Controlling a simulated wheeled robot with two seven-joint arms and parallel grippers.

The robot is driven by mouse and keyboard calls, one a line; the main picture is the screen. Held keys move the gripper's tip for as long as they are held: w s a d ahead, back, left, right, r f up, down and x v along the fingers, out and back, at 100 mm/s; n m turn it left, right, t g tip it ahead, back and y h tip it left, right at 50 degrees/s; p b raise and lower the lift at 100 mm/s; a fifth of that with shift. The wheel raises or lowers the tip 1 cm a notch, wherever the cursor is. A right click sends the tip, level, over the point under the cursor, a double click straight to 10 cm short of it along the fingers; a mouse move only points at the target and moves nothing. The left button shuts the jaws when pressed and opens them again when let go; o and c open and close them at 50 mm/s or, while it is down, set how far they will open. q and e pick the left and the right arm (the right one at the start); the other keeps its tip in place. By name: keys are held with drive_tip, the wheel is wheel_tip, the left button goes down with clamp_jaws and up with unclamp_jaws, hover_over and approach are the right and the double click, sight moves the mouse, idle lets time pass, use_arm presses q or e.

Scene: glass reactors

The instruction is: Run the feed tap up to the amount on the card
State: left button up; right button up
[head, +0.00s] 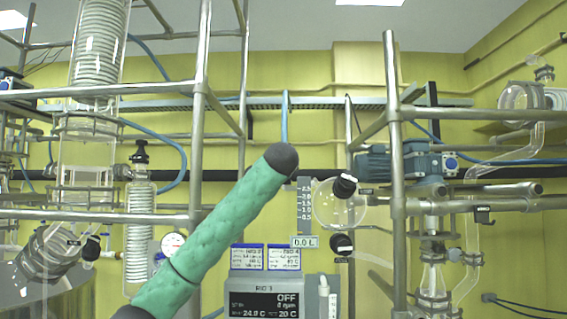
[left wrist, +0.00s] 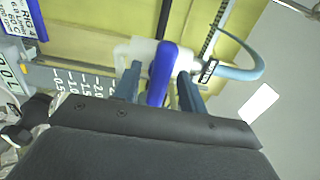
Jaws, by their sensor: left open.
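The feed tap has a blue handle (left wrist: 161,75) on a white body (left wrist: 130,50) in the left wrist view. My left gripper (left wrist: 160,92) is open, its two blue-grey fingers on either side of the handle; I cannot tell whether they touch it. In the head view my green left arm hides the tap and the gripper. Two cards (head: 247,257) (head: 279,257) stand on the controller, their small print unreadable here. Part of a card marked RIG 4 (left wrist: 20,18) shows in the left wrist view. The level display (head: 304,241) reads 0.0 L, beside a graduated scale (head: 305,203).
The controller (head: 264,294) reads OFF and 0 rpm. Black knobs (head: 345,186) (head: 342,243) sit right of the scale. Steel frame posts (head: 394,150) and glassware stand on both sides. A blue-grey hose (left wrist: 235,73) curves from the tap.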

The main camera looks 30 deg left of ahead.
use_arm(q)
drive_tip(key=shift+w+a, duration=0.35)
drive_tip(key=shift+w, duration=0.3)
use_arm(e)
drive_tip(key=shift+r, duration=0.45)
drive_tip(key=shift+a, duration=0.1)
